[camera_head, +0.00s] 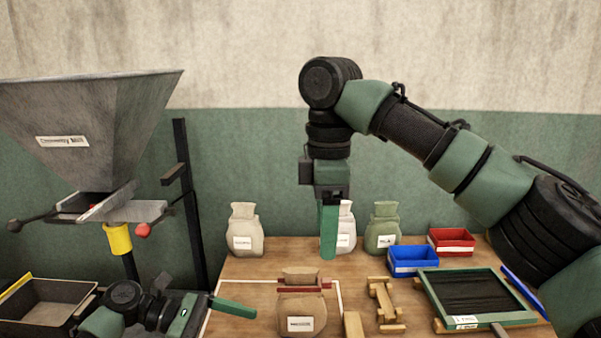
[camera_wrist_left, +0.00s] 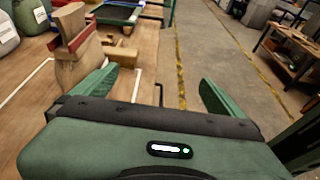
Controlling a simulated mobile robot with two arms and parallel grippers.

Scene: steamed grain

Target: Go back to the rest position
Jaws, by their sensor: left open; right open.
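My right gripper (camera_head: 328,254) hangs pointing down over the back of the wooden table (camera_head: 255,272), in front of a white sack (camera_head: 347,225) that it partly hides. Its green fingers line up in the head view, and nothing shows between them. My left gripper (camera_head: 250,312) is low at the left, its green finger reaching over the table's left edge. In the left wrist view its two fingers (camera_wrist_left: 160,92) stand wide apart and empty. A brown sack (camera_head: 302,312) with a red clip across its neck stands upright to the right of that finger; it also shows in the left wrist view (camera_wrist_left: 72,40).
A grey hopper (camera_head: 130,105) stands at left, with a bin (camera_head: 45,313) below. Beige (camera_head: 245,238) and green (camera_head: 383,232) sacks stand at the back. Blue (camera_head: 413,262) and red (camera_head: 450,240) trays, a framed screen (camera_head: 500,315) and wooden blocks (camera_head: 385,300) occupy the right.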

